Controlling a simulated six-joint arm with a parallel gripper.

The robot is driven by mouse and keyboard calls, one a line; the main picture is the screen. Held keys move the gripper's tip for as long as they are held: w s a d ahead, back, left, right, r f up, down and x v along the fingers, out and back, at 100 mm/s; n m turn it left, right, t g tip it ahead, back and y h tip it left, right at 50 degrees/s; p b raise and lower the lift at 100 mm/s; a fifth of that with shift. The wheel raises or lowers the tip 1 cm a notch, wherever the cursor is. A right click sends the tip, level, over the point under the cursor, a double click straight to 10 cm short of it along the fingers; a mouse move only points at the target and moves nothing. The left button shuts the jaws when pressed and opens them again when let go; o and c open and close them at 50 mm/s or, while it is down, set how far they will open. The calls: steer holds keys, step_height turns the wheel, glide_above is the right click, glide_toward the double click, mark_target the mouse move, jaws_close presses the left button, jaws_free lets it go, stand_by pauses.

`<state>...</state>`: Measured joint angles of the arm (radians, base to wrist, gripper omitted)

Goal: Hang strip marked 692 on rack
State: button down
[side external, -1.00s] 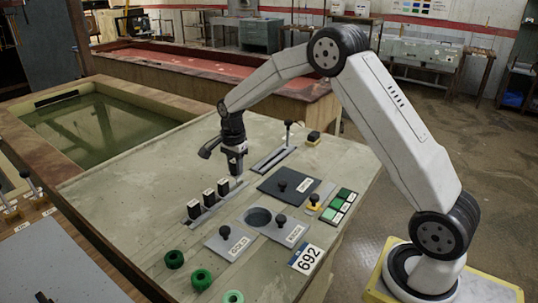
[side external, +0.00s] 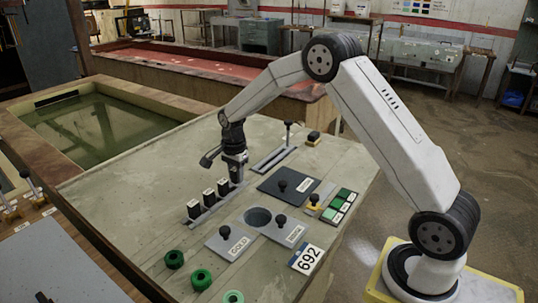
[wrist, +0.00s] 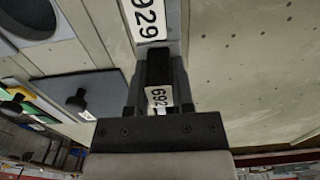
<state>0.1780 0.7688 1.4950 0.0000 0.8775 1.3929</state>
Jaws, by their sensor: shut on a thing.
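My gripper (side external: 235,165) is shut on a dark strip with a white label reading 692 (wrist: 158,97). It points down at the far end of the grey rack rail (side external: 205,216). Three dark strips with pale labels stand in a row along the rail; the nearest to my gripper is one strip (side external: 222,187).
A slotted plate with an upright lever (side external: 287,136) stands behind my gripper. To the right are a dark plate with a knob (side external: 283,185) and a green button panel (side external: 340,203). A round hole (side external: 258,217) and green rings (side external: 201,280) lie nearer. The table's left side is clear.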

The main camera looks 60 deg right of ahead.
steer(key=shift+f, duration=0.6)
stand_by(0.9)
steer(key=shift+c, duration=2)
jaws_free()
steer(key=shift+r, duration=0.1)
steer(key=shift+r, duration=3.4)
steer(key=shift+s+a, duration=0.1)
